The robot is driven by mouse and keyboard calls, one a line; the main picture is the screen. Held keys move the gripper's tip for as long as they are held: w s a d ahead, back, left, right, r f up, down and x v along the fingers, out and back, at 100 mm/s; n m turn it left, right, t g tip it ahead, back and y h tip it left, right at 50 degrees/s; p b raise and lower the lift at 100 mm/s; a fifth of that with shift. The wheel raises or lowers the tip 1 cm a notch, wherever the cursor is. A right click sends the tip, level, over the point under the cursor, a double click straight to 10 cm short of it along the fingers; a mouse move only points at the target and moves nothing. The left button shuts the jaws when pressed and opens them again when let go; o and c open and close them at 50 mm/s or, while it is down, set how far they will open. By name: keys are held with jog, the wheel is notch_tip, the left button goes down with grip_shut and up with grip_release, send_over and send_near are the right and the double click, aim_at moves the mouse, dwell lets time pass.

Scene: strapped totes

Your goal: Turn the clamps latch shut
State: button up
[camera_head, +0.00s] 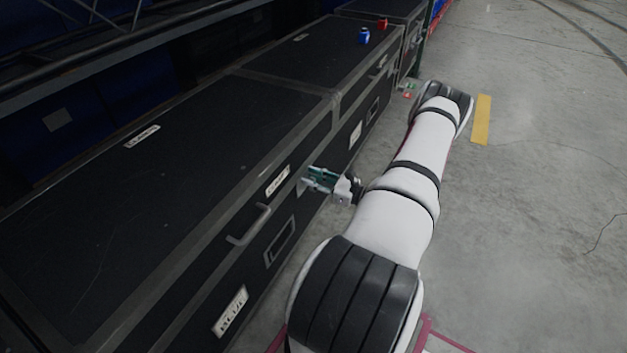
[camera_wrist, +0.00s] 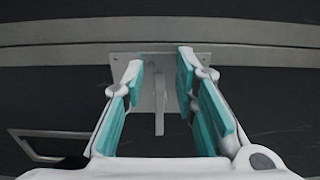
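The clamp latch in the wrist view is a grey metal plate (camera_wrist: 119,60) with a narrow lever (camera_wrist: 159,118) hanging straight down from its middle.
A grey handle (camera_head: 249,227) sticks out from the case front, left of my gripper. A second case (camera_head: 310,55) stands beyond, with a blue object (camera_head: 364,36) and a red one (camera_head: 382,24) on top. Open concrete floor (camera_head: 540,200) lies to the right.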

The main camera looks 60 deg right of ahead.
aim_at(307, 177)
grip_shut()
dwell(0.4)
jog(key=m, duration=0.4)
jog(key=shift+d+f, duration=0.15)
jog(key=shift+d, duration=0.25)
jog(key=m, duration=0.3)
jog(key=shift+d+f+m, duration=0.25)
jog(key=shift+d+m, duration=0.05)
jog(key=m, duration=0.3)
jog(key=f+m, duration=0.1)
jog(key=m, duration=0.1)
jog(key=shift+w+d+b, duration=0.1)
jog(key=shift+d+b, duration=0.25)
jog(key=shift+b, duration=0.05)
jog(key=m, duration=0.2)
jog(key=f+m, duration=0.1)
jog(key=m, duration=0.2)
jog(key=shift+d+b, duration=0.1)
jog(key=shift+b, duration=0.2)
